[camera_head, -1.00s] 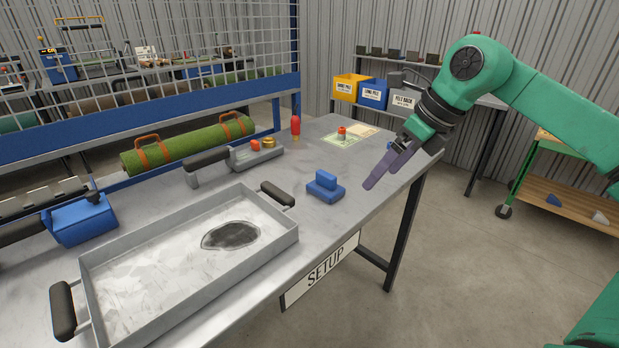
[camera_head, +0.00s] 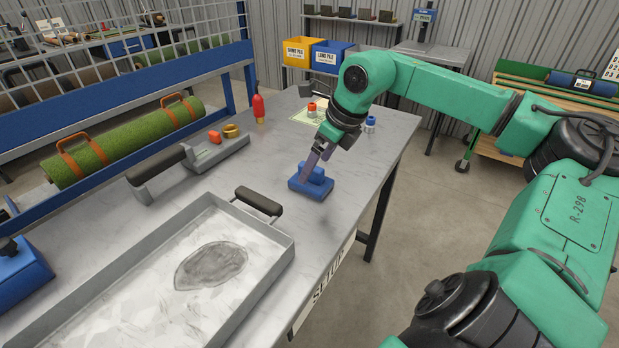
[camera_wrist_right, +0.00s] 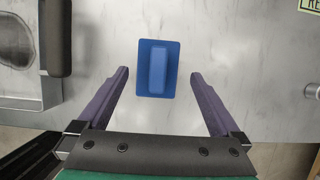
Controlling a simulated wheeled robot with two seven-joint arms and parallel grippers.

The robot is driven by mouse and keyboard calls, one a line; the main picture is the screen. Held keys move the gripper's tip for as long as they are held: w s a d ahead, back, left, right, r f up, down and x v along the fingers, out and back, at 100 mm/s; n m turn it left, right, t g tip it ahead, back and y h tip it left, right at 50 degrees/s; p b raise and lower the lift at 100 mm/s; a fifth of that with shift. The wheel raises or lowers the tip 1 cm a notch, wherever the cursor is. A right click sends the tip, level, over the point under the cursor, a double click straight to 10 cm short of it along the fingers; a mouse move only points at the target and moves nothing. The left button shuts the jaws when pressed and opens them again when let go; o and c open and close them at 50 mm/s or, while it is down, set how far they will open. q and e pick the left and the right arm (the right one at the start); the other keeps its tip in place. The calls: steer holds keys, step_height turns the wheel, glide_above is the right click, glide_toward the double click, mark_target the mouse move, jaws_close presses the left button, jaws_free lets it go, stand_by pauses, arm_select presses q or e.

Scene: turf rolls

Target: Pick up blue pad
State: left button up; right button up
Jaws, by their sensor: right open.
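The blue pad (camera_head: 311,184) lies flat on the grey table, with a raised block-shaped grip on top. In the right wrist view the pad (camera_wrist_right: 157,68) lies just beyond the fingertips, centred between them. My right gripper (camera_head: 322,158) is at the pad, and its fingers overlap the pad's grip in the head view. In the right wrist view my right gripper (camera_wrist_right: 158,75) is open, with its two purple fingers wide apart and nothing between them. My left gripper is not in view.
A metal tray (camera_head: 270,262) with a dark handle stands left of the pad. A grey tool (camera_head: 225,153), a red bottle (camera_head: 259,107) and a blue-and-white item (camera_head: 370,124) stand farther back. The table is clear around the pad.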

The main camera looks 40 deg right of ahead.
mark_target(311, 180)
steer(key=p+x, duration=0.2)
steer(key=x, duration=0.1)
steer(key=shift+a+f+p, duration=0.1)
steer(key=shift+a+p, duration=0.15)
steer(key=shift+p, duration=0.05)
steer(key=shift+w+f, duration=0.2)
steer(key=shift+f, duration=0.35)
steer(key=shift+c, duration=0.6)
steer(key=c, duration=1.1)
arm_select(q)
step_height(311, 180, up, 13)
steer(key=p, duration=0.9)
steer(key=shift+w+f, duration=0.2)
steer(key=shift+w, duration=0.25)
arm_select(e)
step_height(311, 180, up, 20)
steer(key=shift+r, duration=0.1)
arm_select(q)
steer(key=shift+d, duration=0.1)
